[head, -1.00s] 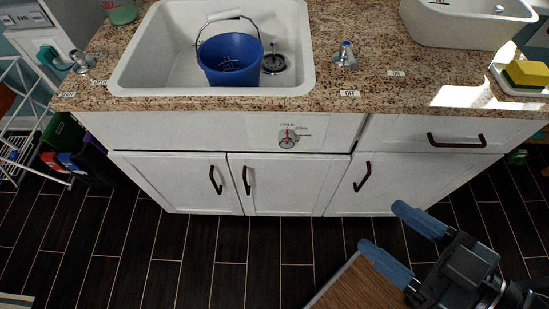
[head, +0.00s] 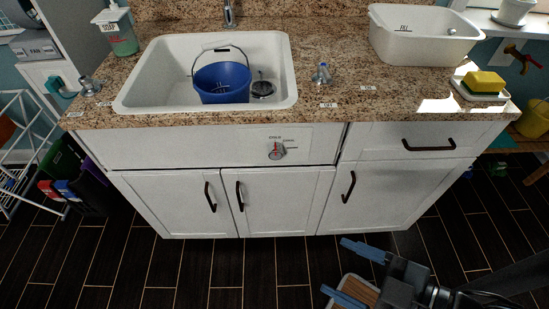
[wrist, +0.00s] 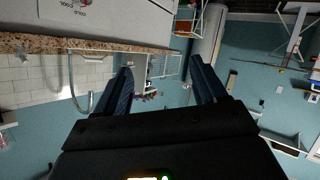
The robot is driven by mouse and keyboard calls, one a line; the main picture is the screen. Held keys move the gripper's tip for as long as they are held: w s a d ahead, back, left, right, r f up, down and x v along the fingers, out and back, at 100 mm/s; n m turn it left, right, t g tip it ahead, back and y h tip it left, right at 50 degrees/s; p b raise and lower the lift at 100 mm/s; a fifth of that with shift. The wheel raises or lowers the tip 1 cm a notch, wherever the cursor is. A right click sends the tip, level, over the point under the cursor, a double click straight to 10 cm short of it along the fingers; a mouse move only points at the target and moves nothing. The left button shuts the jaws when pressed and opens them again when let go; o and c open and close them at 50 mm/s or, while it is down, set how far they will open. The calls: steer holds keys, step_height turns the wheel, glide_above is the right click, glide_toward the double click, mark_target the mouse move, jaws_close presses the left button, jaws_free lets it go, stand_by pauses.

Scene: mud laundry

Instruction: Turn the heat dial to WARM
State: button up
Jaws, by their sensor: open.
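The heat dial (head: 277,150) is a small round grey knob with a red mark, on the white panel of the cabinet below the sink. Small lettering sits above and beside it, too small to read fully in the head view.
A white sink (head: 135,95) with a blue bucket (head: 222,82) is set in the granite counter (head: 330,115) above the dial. Dark door handles (head: 348,187) stick out below it. A white tub (head: 420,40) and a yellow sponge (head: 484,81) are at right. The floor before the cabinet is clear.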

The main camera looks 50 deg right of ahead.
steer(key=w+d+f+n+g+h, duration=0.1)
steer(key=w+f+n+g, duration=0.15)
steer(key=f+n, duration=0.55)
steer(key=n+h, duration=1.3)
steer(key=n, duration=0.3)
glide_toward(276, 156)
steer(key=x, duration=0.3)
steer(key=shift+t, duration=0.25)
steer(key=p+x, duration=0.1)
steer(key=x, duration=0.5)
steer(key=shift+w+d+f, duration=0.15)
steer(key=shift+d, duration=0.15)
steer(key=c, duration=1.1)
steer(key=shift+o, duration=0.2)
